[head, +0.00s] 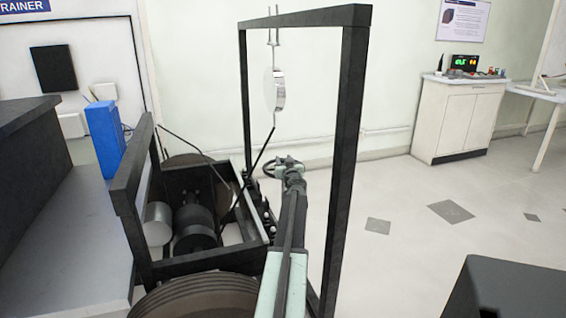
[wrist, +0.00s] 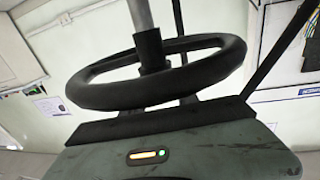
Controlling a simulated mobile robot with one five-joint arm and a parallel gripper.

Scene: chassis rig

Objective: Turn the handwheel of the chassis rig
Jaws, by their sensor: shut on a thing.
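The handwheel (wrist: 110,93) is a black ring with a dark hub on a grey shaft, and it fills the upper middle of the wrist view. In the head view the handwheel (head: 268,171) is a small dark ring on the right side of the rig, partly hidden by my arm. My gripper (head: 285,163) is at the wheel, at the end of my outstretched arm. In the wrist view my gripper (wrist: 183,101) is shut on the near part of the rim. The exact contact of the fingers is mostly hidden.
A tall black frame (head: 350,130) with a hanging round weight (head: 274,92) stands around the wheel area. The open chassis box (head: 163,250) with drums lies left of my arm. A white cabinet (head: 456,122) stands at the far right.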

